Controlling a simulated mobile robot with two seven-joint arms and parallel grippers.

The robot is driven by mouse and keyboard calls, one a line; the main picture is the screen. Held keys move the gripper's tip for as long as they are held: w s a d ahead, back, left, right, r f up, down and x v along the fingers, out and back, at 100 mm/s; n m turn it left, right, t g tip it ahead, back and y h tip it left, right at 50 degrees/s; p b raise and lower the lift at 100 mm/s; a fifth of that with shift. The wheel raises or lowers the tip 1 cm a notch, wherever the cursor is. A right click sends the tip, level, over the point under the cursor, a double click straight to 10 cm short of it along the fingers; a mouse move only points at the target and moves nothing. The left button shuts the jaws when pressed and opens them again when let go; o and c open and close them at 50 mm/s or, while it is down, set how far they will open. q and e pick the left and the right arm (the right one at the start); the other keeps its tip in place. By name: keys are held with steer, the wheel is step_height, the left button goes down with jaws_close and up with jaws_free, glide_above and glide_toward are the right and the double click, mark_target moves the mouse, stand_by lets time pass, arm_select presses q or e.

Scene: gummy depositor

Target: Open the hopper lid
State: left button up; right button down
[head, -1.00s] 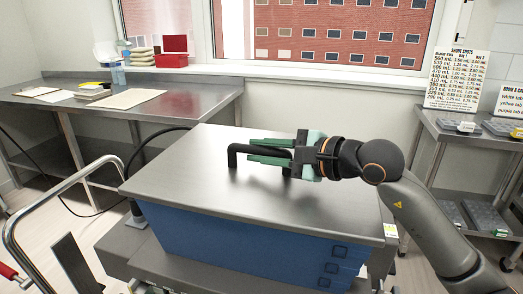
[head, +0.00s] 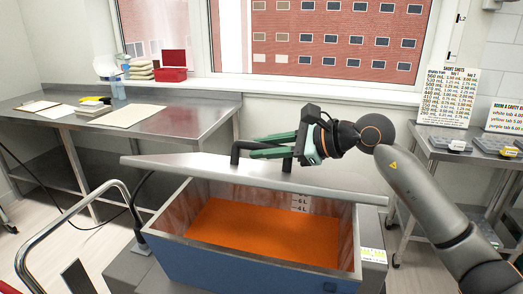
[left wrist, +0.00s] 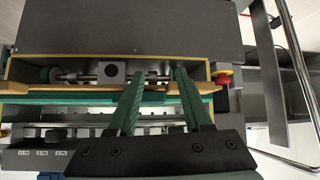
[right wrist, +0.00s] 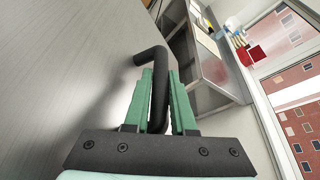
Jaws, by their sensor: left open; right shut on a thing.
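The hopper lid (head: 345,186) is a grey metal plate, raised and tilted, with its near edge clear of the hopper. The blue hopper (head: 235,272) is open below it and holds orange liquid (head: 260,232). My right gripper (head: 262,148) is shut on the black lid handle (head: 236,150); the right wrist view shows the handle (right wrist: 152,62) between the green fingers (right wrist: 160,95). My left gripper (left wrist: 160,75) is open and empty in the left wrist view, in front of the machine's lower part. It is not in the head view.
A steel bench (head: 180,125) with papers stands at the back left. A shelf table (head: 470,150) with trays and signs stands at the right. A metal rail (head: 75,215) is at the left. The left wrist view shows a red emergency button (left wrist: 222,79).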

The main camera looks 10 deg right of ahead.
mark_target(268, 167)
steer(key=shift+w+d+r+p, duration=0.1)
steer(key=shift+w+r+p, duration=0.15)
steer(key=shift+r, duration=0.25)
steer(key=shift+w+d+r+p, duration=0.1)
steer(key=shift+w+r+p, duration=0.1)
steer(key=shift+r, duration=0.25)
steer(key=shift+w+d+r+m+p, duration=0.1)
steer(key=shift+w+r+m+p, duration=0.05)
steer(key=shift+w+m+p, duration=0.15)
steer(key=shift+w+d+r+g+p, duration=0.15)
steer(key=shift+w+r+g+p, duration=0.15)
steer(key=shift+p, duration=0.1)
steer(key=shift+w+m, duration=0.15)
steer(key=shift+m, duration=0.15)
arm_select(q)
step_height(268, 167, up, 3)
steer(key=shift+s+a+r, duration=0.1)
steer(key=shift+a, duration=0.05)
arm_select(e)
steer(key=c, duration=0.8)
jaws_free()
steer(key=shift+f, duration=0.1)
steer(key=shift+o, duration=0.2)
steer(key=shift+d, duration=0.1)
